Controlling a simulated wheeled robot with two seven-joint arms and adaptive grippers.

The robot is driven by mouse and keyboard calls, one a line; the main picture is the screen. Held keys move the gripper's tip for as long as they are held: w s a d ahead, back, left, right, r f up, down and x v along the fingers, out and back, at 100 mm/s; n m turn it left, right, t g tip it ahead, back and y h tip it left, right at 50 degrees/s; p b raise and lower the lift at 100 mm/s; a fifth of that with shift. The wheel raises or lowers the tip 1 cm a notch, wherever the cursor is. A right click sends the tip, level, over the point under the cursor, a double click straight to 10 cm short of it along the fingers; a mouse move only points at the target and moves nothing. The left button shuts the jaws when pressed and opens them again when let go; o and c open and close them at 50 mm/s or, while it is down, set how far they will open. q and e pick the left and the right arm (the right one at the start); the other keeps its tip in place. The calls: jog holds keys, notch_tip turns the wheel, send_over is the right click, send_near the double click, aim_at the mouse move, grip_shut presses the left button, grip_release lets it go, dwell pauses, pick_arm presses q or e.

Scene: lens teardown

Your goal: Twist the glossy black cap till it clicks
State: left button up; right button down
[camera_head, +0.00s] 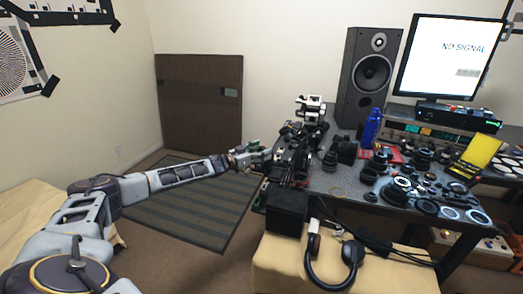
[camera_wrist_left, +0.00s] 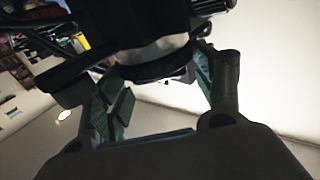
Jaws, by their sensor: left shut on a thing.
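My left gripper (camera_head: 256,157) reaches in from the left to the left end of the bench, beside a cluster of black equipment (camera_head: 290,155). In the left wrist view, the fingers of my left gripper (camera_wrist_left: 162,78) stand on both sides of a round black part, which I take to be the glossy black cap (camera_wrist_left: 155,70). The gripper is shut on it. A pale silvery band shows just above the black rim. The cap is too small to make out in the head view. My right gripper is not in view.
The bench (camera_head: 325,181) carries several lenses, rings and tools. A speaker (camera_head: 366,75) and a monitor (camera_head: 440,58) stand behind. A black box (camera_head: 287,208) and headphones (camera_head: 331,275) are at the front. The floor around the striped mat (camera_head: 190,205) is clear.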

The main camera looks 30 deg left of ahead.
pick_arm(q)
jog(key=shift+a+m+h+p, duration=0.15)
jog(key=shift+m+h+p, duration=0.25)
jog(key=shift+h, duration=0.1)
jog(key=shift+g+h, duration=0.3)
jog(key=shift+g, duration=0.1)
jog(key=shift+f, duration=0.15)
jog(key=shift+m+g+h, duration=0.4)
jog(key=shift+m+h, duration=0.3)
jog(key=shift+m+g+h, duration=0.3)
jog(key=shift+m+h, duration=0.1)
jog(key=shift+h, duration=0.1)
jog(key=shift+c, duration=1.2)
jog(key=o, duration=1.2)
jog(key=shift+w, duration=0.1)
jog(key=shift+a, duration=0.2)
